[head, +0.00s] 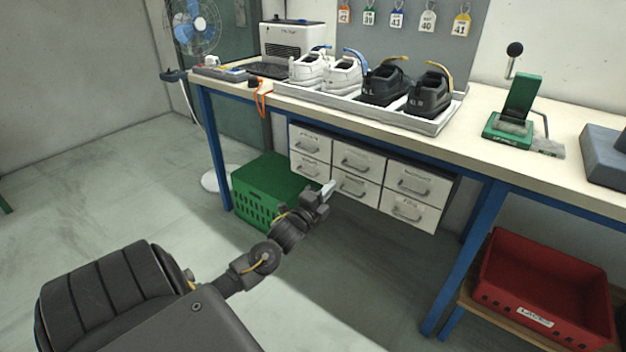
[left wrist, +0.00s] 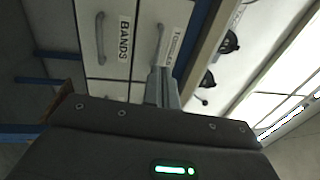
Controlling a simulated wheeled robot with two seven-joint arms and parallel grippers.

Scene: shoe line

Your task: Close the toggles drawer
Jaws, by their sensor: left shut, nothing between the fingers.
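The drawer labelled TOGGLES (left wrist: 178,14) has a white front and a grey handle, and shows at the top of the left wrist view beside the BANDS drawer (left wrist: 88,62). I cannot tell how far its front stands out. In the head view the drawer unit (head: 359,175) hangs under the workbench in two rows; its labels are too small to read surely. My left gripper (head: 328,190) is shut and empty in front of the unit's left part. Its fingers (left wrist: 161,78) cover the lower edge of the TOGGLES front in the wrist view; contact is unclear. My right gripper is out of view.
A green crate (head: 255,205) stands on the floor left of the drawers. The workbench (head: 470,130) carries a tray of shoes (head: 440,122) above them. A blue table leg (head: 465,260) and a red bin (head: 540,265) are at the right. The floor before the drawers is clear.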

